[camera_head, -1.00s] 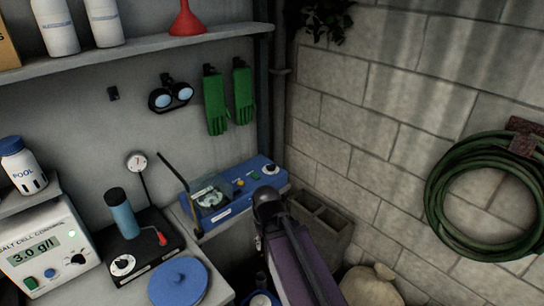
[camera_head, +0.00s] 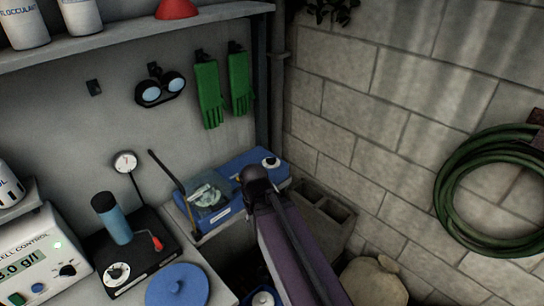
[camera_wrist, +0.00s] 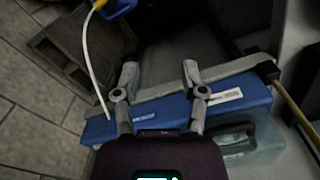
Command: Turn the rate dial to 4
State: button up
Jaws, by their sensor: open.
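Three dials show in the head view, and I cannot read which is the rate dial. One white-faced dial (camera_head: 117,273) is on the black device with the blue cylinder. A dark knob (camera_head: 67,269) is on the white cell controller. A third dial (camera_head: 270,161) is at the right end of the blue box (camera_head: 222,221). My arm covers part of that box in the head view, and my gripper is hidden there. In the wrist view my gripper (camera_wrist: 160,66) is open and empty, its fingers in front of the blue box (camera_wrist: 170,108). No dial is clear in that view.
A blue round lid (camera_head: 178,286) lies on the bench front. A round gauge (camera_head: 125,162) stands behind the black device. Goggles (camera_head: 160,89) and green gloves (camera_head: 209,94) hang on the wall. A hollow block (camera_head: 322,214) and a sack (camera_head: 374,278) are at the right.

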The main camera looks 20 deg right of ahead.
notch_tip(320, 180, up, 13)
jog(key=n+p, duration=1.3)
jog(key=n, duration=0.2)
send_over(271, 158)
jog(key=shift+w, duration=0.2)
jog(key=shift+f, duration=0.15)
notch_tip(271, 158, down, 14)
jog(key=b, duration=1.3)
jog(key=shift+r+b, duration=0.25)
jog(key=shift+b, duration=0.15)
jog(key=shift+d, duration=0.1)
grip_shut()
